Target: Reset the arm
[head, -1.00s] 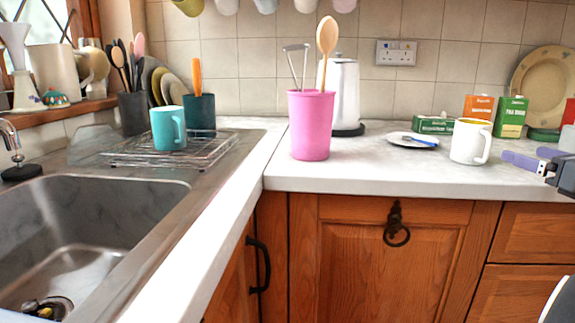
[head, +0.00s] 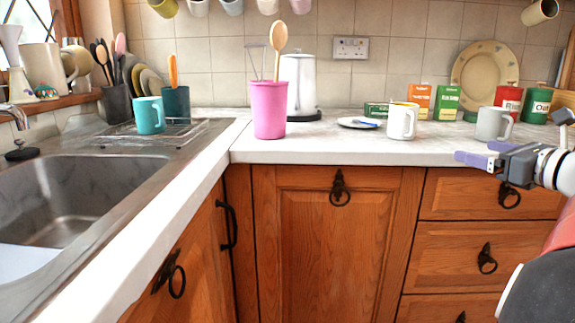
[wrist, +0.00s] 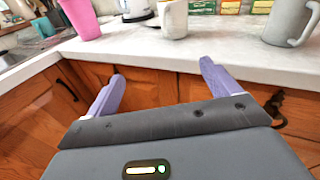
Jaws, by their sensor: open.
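My gripper (head: 474,154) is at the right of the head view, in front of the worktop's front edge, below the grey mug. Its two lavender fingers are apart with nothing between them. In the wrist view my gripper (wrist: 160,80) also shows open, its fingers pointing toward the worktop edge and the cupboard fronts. Most of my arm is out of the head view at the right.
The worktop (head: 340,152) holds a pink utensil pot (head: 269,110), a white mug (head: 402,121), a grey mug (head: 493,124) and a small plate (head: 352,123). A kettle (head: 299,85) stands behind. The sink (head: 60,200) is at left. Wooden drawers (head: 480,255) lie below.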

